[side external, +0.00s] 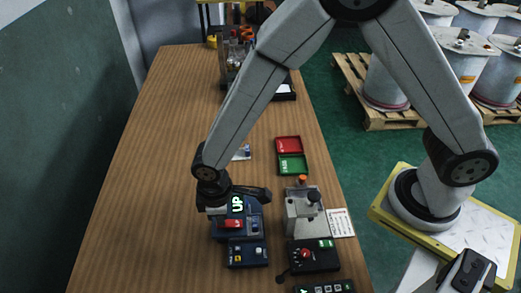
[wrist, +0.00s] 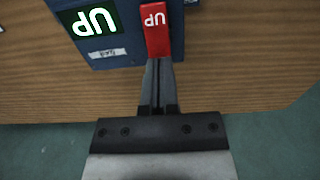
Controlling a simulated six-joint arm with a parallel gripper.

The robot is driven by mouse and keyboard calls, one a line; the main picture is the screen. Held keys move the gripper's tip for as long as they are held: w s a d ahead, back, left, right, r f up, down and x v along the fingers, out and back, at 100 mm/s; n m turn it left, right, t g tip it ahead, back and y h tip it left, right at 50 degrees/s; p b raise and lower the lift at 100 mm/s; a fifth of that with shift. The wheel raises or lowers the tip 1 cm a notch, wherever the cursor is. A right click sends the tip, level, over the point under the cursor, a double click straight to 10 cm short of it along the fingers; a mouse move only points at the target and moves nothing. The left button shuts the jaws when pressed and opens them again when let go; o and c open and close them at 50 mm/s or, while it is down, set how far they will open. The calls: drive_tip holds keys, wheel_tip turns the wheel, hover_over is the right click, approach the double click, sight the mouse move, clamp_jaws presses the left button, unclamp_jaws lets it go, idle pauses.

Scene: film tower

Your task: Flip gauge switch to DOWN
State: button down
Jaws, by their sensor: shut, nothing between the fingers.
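The gauge switch is a red rocker (wrist: 156,32) marked UP on a dark blue box (wrist: 127,48). A green display (wrist: 95,20) beside it also reads UP. In the side external view the red switch (side external: 233,223) sits on the front of the blue box (side external: 246,252), below the lit UP display (side external: 237,204). My gripper (wrist: 157,62) is shut and empty. Its fingertips are at the near end of the red switch in the wrist view; I cannot tell whether they touch it. In the side external view the fingertips are hard to make out.
A grey fixture with a black knob (side external: 304,210) stands right of the blue box. Red and green trays (side external: 290,155) lie behind it. A white card (side external: 341,223) is near the right edge. The wooden table (side external: 150,200) is clear on the left.

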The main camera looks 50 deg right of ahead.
drive_tip(key=shift+f, duration=0.45)
idle(0.4)
drive_tip(key=shift+r, duration=3.55)
drive_tip(key=shift+d, duration=0.1)
drive_tip(key=s+d+r+m+t, duration=0.1)
drive_tip(key=d+m, duration=0.3)
drive_tip(key=d, duration=0.7)
drive_tip(key=s+d+r+m+t, duration=0.1)
drive_tip(key=s+d+r+m, duration=0.2)
drive_tip(key=d, duration=0.9)
drive_tip(key=shift+s+r+m+t, duration=0.3)
drive_tip(key=shift+r+m, duration=0.3)
drive_tip(key=shift+m, duration=0.4)
